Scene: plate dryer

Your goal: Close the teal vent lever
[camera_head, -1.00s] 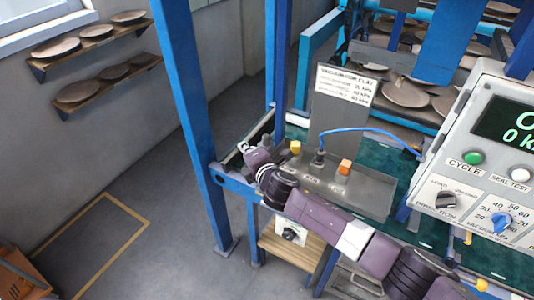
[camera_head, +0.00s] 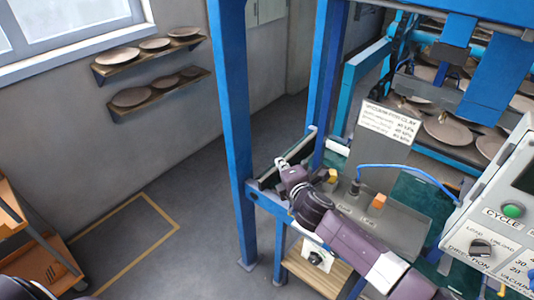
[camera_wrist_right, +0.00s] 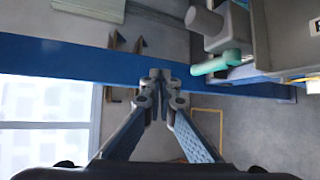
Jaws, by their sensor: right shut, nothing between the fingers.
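The teal lever (camera_wrist_right: 216,63) shows in the right wrist view, sticking out to the left from a grey housing (camera_wrist_right: 262,38) at the upper right. My right gripper (camera_wrist_right: 160,76) is shut and empty, with its fingertips to the left of the lever and apart from it in the picture. In the head view my right gripper (camera_head: 283,163) is at the left end of the grey control tray (camera_head: 405,228), near the blue frame. I cannot make out the teal lever in the head view. My left gripper is out of view.
A blue post (camera_head: 229,130) stands just left of my right gripper. The control box (camera_head: 500,225) is at the right. Plates sit on wall shelves (camera_head: 150,95).

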